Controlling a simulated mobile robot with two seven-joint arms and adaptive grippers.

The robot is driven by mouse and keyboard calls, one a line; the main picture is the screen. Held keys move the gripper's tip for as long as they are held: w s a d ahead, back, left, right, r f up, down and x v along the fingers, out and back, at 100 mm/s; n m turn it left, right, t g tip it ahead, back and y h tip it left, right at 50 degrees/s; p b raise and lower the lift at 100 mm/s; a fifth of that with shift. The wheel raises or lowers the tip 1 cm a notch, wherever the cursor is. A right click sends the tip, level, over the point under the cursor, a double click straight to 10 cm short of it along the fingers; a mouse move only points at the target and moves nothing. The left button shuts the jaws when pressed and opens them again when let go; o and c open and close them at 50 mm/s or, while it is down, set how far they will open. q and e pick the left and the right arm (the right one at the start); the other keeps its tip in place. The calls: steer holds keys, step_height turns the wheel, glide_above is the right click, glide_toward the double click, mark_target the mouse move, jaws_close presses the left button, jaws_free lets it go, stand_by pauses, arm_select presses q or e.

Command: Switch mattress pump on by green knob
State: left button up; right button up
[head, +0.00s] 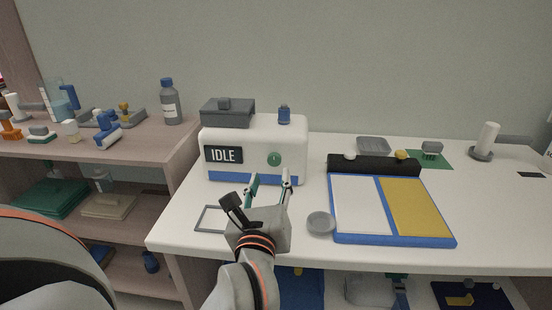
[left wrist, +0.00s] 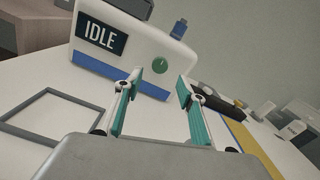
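The mattress pump (head: 228,140) is a white box with a blue stripe, standing at the back left of the white table. Its dark display (head: 223,154) reads IDLE. The round green knob (head: 274,159) is on its front face, right of the display; it also shows in the left wrist view (left wrist: 160,66). My left gripper (head: 270,180) is in front of the pump, below the knob. Its teal-padded fingers are apart with nothing between them, and in the left wrist view (left wrist: 153,96) the knob shows beyond the gap, not touched. My right gripper is not in view.
A thin grey frame (head: 208,219) and a round grey dish (head: 320,223) lie near the gripper. A blue-edged board (head: 392,240) lies to the right. A wooden shelf (head: 150,134) stands left.

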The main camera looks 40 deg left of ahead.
mark_target(274, 161)
arm_select(q)
steer(key=shift+w+a+f+b, duration=0.2)
steer(key=shift+w+a+b, duration=0.1)
steer(key=shift+w+b, duration=0.15)
steer(key=shift+b+x, duration=0.5)
steer(key=shift+x, duration=0.55)
steer(key=x, duration=0.3)
steer(key=shift+r+b, duration=0.1)
steer(key=shift+b, duration=0.25)
steer(key=shift+w+a+r, duration=0.1)
steer(key=shift+w+a, duration=0.2)
steer(key=shift+w, duration=0.2)
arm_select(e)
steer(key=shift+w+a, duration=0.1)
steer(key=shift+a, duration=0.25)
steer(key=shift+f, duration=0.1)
arm_select(q)
steer(key=c, duration=1.1)
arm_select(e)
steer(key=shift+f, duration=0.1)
